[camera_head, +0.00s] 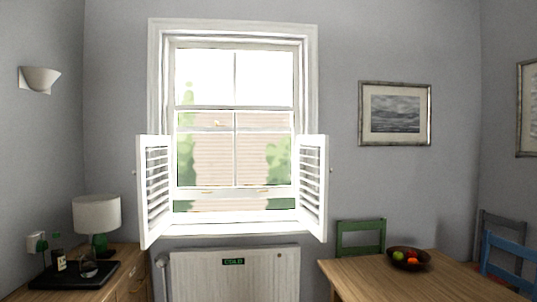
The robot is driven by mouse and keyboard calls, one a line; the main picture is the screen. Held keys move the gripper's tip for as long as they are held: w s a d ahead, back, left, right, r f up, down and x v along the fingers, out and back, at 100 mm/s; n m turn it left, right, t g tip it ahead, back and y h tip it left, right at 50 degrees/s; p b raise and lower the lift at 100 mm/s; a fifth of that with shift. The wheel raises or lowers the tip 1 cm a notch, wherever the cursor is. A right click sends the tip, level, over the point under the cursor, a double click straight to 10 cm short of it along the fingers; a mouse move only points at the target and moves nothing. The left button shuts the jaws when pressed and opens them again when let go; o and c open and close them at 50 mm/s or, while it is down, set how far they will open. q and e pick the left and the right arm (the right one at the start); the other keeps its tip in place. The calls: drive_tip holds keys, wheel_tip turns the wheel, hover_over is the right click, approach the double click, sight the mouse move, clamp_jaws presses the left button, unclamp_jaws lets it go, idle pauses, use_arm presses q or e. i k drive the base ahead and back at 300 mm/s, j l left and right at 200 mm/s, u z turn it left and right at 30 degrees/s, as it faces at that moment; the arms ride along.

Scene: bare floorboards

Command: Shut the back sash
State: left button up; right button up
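A white sash window (235,108) stands in the back wall. The glass panes overlap between two crossbars, the upper crossbar (270,108) and the lower crossbar (270,131). The upper panes (265,75) reach close to the top of the frame; bright light hides whether a gap is there. The lower sash's bottom rail (235,191) has two small brass-coloured pieces and sits above the sill (235,216), with a strip of greenery showing between. I cannot tell for certain which crossbar belongs to the back sash. Neither of my grippers is in view.
White louvred shutters, left (155,190) and right (312,185), stand swung open into the room. A white radiator cabinet (205,275) is below the window. A sideboard (130,275) with a lamp (97,215) stands left; a table (400,282) with a fruit bowl (394,261) and chairs stand right.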

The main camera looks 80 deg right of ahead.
sight(186, 193)
drive_tip(key=z, duration=2.4)
drive_tip(key=i, duration=1.55)
drive_tip(key=l+z, duration=0.05)
drive_tip(key=l, duration=0.1)
